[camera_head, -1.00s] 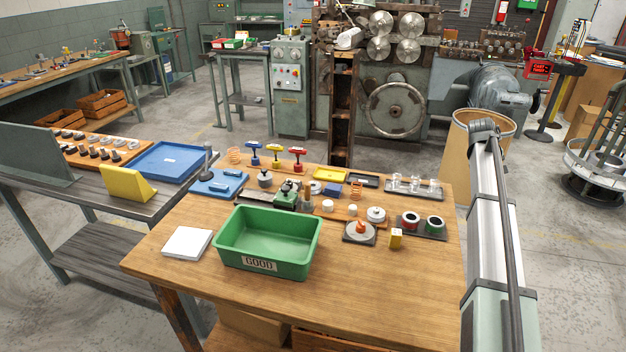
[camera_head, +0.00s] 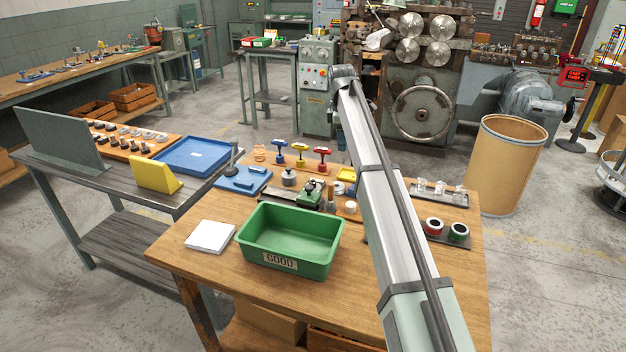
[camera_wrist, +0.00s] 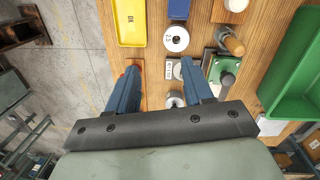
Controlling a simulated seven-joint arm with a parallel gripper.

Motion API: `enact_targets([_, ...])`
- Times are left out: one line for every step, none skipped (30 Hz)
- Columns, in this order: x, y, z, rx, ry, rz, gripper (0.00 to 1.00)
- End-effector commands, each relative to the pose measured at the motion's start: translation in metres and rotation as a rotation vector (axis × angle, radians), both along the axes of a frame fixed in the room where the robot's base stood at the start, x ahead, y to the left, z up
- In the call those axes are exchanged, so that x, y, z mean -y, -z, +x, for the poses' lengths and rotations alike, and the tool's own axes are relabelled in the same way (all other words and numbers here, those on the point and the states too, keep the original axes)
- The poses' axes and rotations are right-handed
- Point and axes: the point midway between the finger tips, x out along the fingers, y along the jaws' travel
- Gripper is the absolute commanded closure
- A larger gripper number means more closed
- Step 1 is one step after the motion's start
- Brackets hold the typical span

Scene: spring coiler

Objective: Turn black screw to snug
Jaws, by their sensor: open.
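The black screw is not clearly identifiable. A small green fixture (camera_head: 312,190) with a dark knob on top stands behind the green GOOD bin (camera_head: 290,240) in the head view. In the wrist view a green block (camera_wrist: 226,66) with a round dark-grey knob is right of my gripper (camera_wrist: 158,68), close to the right finger. The two blue fingers are wide apart with bare wood and part of a grey disc between them; nothing is held. In the head view my arm crosses the bench and my gripper is out of sight.
In the wrist view a yellow tray (camera_wrist: 131,22), a blue block (camera_wrist: 179,8) and a labelled white disc (camera_wrist: 176,39) lie beyond the fingers. A wooden-handled tool (camera_wrist: 231,43) is beside the green block.

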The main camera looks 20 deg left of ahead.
Motion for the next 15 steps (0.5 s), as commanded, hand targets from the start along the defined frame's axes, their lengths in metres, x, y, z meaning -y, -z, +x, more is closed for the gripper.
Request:
enact_targets([-0.025, 0.002, -0.011, -0.024, -0.051, 0.007, 0.49])
enact_targets([-0.036, 0.003, -0.017, -0.038, -0.078, 0.010, 0.49])
enact_targets([-0.049, 0.004, -0.024, -0.054, -0.108, 0.016, 0.49])
enact_targets([-0.057, 0.005, -0.029, -0.063, -0.128, 0.018, 0.49])
enact_targets([-0.064, 0.005, -0.033, -0.072, -0.145, 0.021, 0.49])
enact_targets([-0.072, 0.006, -0.038, -0.082, -0.163, 0.025, 0.49])
enact_targets([-0.076, 0.006, -0.041, -0.088, -0.174, 0.026, 0.49])
enact_targets([-0.079, 0.007, -0.043, -0.091, -0.183, 0.027, 0.49])
enact_targets([-0.082, 0.008, -0.045, -0.096, -0.192, 0.027, 0.49])
enact_targets([-0.083, 0.009, -0.046, -0.097, -0.196, 0.028, 0.49])
enact_targets([-0.084, 0.010, -0.047, -0.100, -0.198, 0.028, 0.49])
enact_targets([-0.085, 0.013, -0.047, -0.100, -0.199, 0.029, 0.49])
enact_targets([-0.085, 0.015, -0.047, -0.100, -0.200, 0.029, 0.49])
enact_targets([-0.084, 0.018, -0.047, -0.100, -0.199, 0.029, 0.49])
enact_targets([-0.084, 0.023, -0.047, -0.100, -0.199, 0.029, 0.49])
